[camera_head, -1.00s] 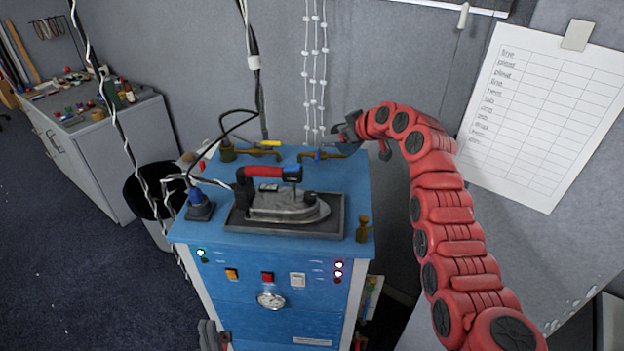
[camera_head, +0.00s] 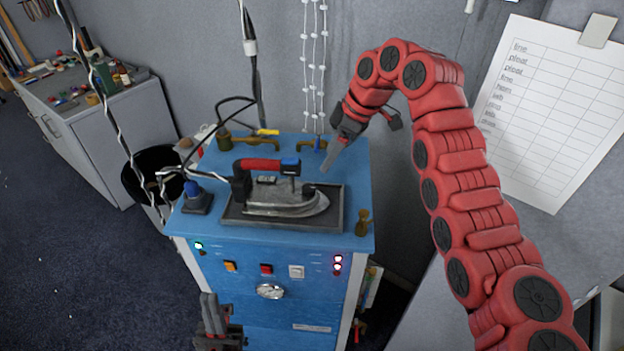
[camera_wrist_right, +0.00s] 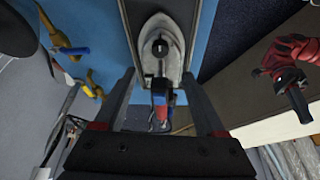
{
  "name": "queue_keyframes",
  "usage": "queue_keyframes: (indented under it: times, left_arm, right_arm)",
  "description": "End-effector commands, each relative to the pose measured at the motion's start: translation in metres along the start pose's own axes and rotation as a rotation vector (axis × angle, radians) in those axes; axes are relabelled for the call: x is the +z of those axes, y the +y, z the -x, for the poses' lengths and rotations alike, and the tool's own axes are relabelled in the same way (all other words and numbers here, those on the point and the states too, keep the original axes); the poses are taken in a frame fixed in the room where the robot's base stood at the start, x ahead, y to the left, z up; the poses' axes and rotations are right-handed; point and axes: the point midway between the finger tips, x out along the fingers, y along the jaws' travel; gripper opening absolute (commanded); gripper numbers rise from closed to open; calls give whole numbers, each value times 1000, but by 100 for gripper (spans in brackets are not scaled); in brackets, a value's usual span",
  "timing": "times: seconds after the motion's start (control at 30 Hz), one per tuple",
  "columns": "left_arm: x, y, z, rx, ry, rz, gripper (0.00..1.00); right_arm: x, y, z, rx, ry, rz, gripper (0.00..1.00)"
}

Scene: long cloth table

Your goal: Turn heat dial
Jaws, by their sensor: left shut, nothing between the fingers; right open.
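A metal iron (camera_head: 290,205) with a red and blue handle (camera_head: 265,165) rests on a dark tray (camera_head: 335,220) on top of a blue cabinet. In the right wrist view the iron (camera_wrist_right: 174,28) lies ahead of the fingers, with a black round knob (camera_wrist_right: 160,46) on it. I cannot tell whether this knob is the heat dial. A round gauge (camera_head: 270,291) is on the cabinet front. My right gripper (camera_head: 332,157) is open and empty above the cabinet's back right, apart from the iron. My left gripper (camera_head: 210,303) is shut and empty, low before the cabinet front.
Brass taps (camera_head: 234,143) stand along the cabinet's back edge. A blue-topped black piece (camera_head: 196,200) is left of the tray, a brass fitting (camera_head: 363,224) right of it. Cables hang at the left. Coloured buttons (camera_head: 266,269) line the front.

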Motion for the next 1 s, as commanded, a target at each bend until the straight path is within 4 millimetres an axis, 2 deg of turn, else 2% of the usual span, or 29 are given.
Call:
queue_keyframes:
  times: [0.5, 0.6, 0.77, 1.0]
  left_arm:
    - [-6, -2, -38, 0, 0, 0, 0]
    - [-7, -2, -42, 0, 0, 0, 0]
    - [-7, -2, -44, 0, 0, 0, 0]
    - [-7, -2, -43, 0, 0, 0, 0]
  right_arm:
    - [-1, -1, -91, -6, -1, -2, 73]
    - [0, 0, -103, -4, -2, -3, 73]
    - [0, 0, -113, -1, -2, -1, 73]
    - [1, 0, -115, 0, -2, -1, 73]
